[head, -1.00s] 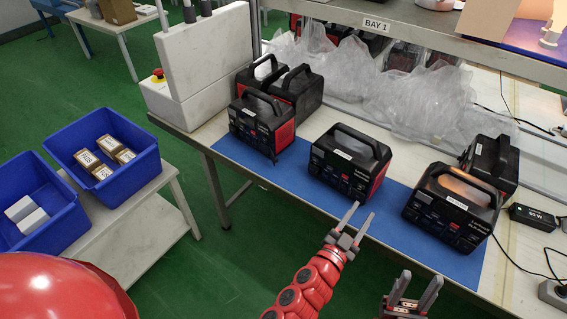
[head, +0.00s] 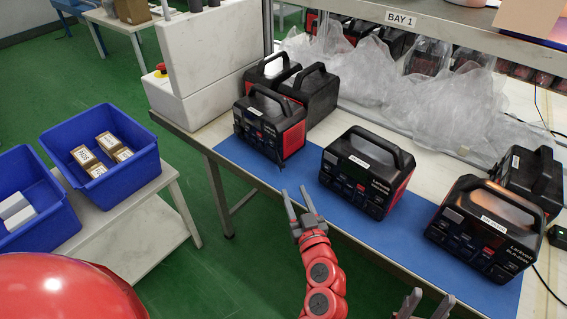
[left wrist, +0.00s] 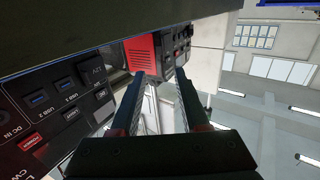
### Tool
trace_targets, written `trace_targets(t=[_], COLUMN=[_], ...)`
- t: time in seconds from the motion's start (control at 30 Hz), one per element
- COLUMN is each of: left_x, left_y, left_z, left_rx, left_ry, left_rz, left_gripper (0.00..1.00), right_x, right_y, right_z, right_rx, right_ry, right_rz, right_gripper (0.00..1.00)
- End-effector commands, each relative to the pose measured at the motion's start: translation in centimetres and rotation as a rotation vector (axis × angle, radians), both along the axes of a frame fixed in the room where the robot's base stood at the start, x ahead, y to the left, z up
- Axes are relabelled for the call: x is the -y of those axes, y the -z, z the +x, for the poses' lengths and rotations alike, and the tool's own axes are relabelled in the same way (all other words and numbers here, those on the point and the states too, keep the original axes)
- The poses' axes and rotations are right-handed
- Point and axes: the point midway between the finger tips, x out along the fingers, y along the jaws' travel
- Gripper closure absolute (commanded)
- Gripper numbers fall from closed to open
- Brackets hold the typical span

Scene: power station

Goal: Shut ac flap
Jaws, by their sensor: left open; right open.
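Several black-and-red power stations stand on the blue mat. One is at the middle (head: 365,172), one at the left (head: 270,125) and one at the right front (head: 480,230). My left gripper (head: 298,195) is open and empty, in front of the mat edge between the left and middle stations. In the left wrist view its fingers (left wrist: 158,82) are apart, beside a close black front panel (left wrist: 60,110) with USB ports and buttons. A red-sided station (left wrist: 140,52) shows beyond the fingertips. I cannot make out the AC flap clearly. My right gripper (head: 425,298) is open and empty at the bottom edge.
A bench (head: 240,172) carries the mat (head: 318,210). Clear plastic bags (head: 390,90) lie behind the stations, under the BAY 1 shelf (head: 450,22). Blue bins (head: 100,150) sit on a side table.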

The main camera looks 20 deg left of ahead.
Motion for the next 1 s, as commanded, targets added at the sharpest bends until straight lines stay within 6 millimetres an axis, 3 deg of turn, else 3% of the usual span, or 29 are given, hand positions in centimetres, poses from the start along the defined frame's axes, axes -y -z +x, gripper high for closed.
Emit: trace_targets(t=[0.3, 0.5, 0.97, 1.0], left_x=[-4.1, -5.9, -6.6, -6.6], left_y=[-0.2, -0.1, 0.1, 0.1], left_z=[5.9, 8.8, 10.0, 10.0], left_rx=[-0.002, -0.001, -0.001, -0.001], left_ry=[-0.006, -0.002, 0.002, 0.002], left_rz=[0.000, -0.001, 0.000, 0.000], left_gripper=[0.55, 0.55, 0.55, 0.60], right_x=[0.0, 0.0, 0.0, 0.0], right_y=[-1.5, -2.0, -2.1, -2.1], right_z=[0.0, 0.0, 0.0, 0.0], right_rx=[0.000, 0.000, 0.000, 0.000], right_ry=[0.000, 0.000, 0.000, 0.000], right_rz=[0.000, 0.000, 0.000, 0.000], right_gripper=[0.50, 0.50, 0.50, 0.50])
